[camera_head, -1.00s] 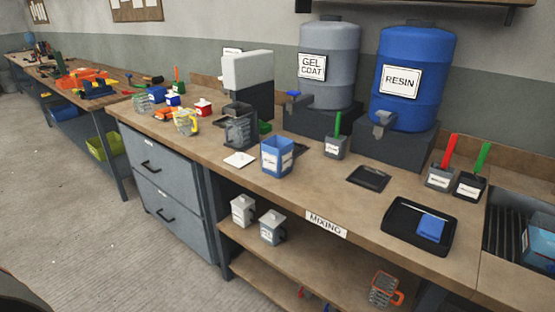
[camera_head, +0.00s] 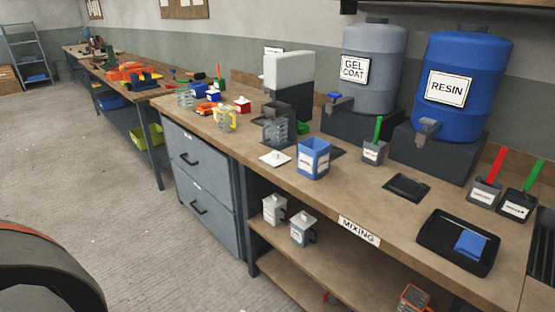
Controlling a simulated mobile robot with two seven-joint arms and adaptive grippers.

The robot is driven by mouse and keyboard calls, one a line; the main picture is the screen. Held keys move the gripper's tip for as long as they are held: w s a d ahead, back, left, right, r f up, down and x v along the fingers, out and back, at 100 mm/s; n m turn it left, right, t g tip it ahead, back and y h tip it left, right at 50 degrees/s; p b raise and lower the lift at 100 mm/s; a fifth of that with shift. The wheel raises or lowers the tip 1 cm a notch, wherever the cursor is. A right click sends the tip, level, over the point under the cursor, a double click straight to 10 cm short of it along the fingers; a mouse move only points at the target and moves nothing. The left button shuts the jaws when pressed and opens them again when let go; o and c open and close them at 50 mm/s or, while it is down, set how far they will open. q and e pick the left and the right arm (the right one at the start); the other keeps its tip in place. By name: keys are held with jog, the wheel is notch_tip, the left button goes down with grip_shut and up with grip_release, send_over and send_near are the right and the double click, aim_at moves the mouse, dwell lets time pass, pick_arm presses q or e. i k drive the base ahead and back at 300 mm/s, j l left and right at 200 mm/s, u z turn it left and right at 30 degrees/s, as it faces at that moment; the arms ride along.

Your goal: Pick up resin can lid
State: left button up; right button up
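A flat white square lid (camera_head: 275,158) with a small knob lies on the wooden mixing bench, near its front edge. It is just left of an open blue can (camera_head: 313,158) with a white label. I take this to be the resin can lid; no writing on it can be read. Two pale lidded cans, one on the left (camera_head: 275,209) and one on the right (camera_head: 302,228), stand on the shelf below. Neither of my grippers is in view.
The blue RESIN drum (camera_head: 461,90) and grey GEL COAT drum (camera_head: 372,70) stand on dark blocks at the back. A grey dispenser (camera_head: 288,82) stands behind the lid. A black tray (camera_head: 458,242) lies at the right. Open floor (camera_head: 90,190) lies left of the drawers.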

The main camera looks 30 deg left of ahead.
aim_at(275, 158)
jog(key=j+u, duration=0.1)
jog(key=j, duration=0.45)
jog(key=i+j, duration=0.1)
jog(key=j, duration=0.5)
jog(key=j+u, duration=0.15)
jog(key=j, duration=0.4)
jog(key=i+j, duration=0.15)
jog(key=j, duration=0.4)
jog(key=k+u, duration=0.05)
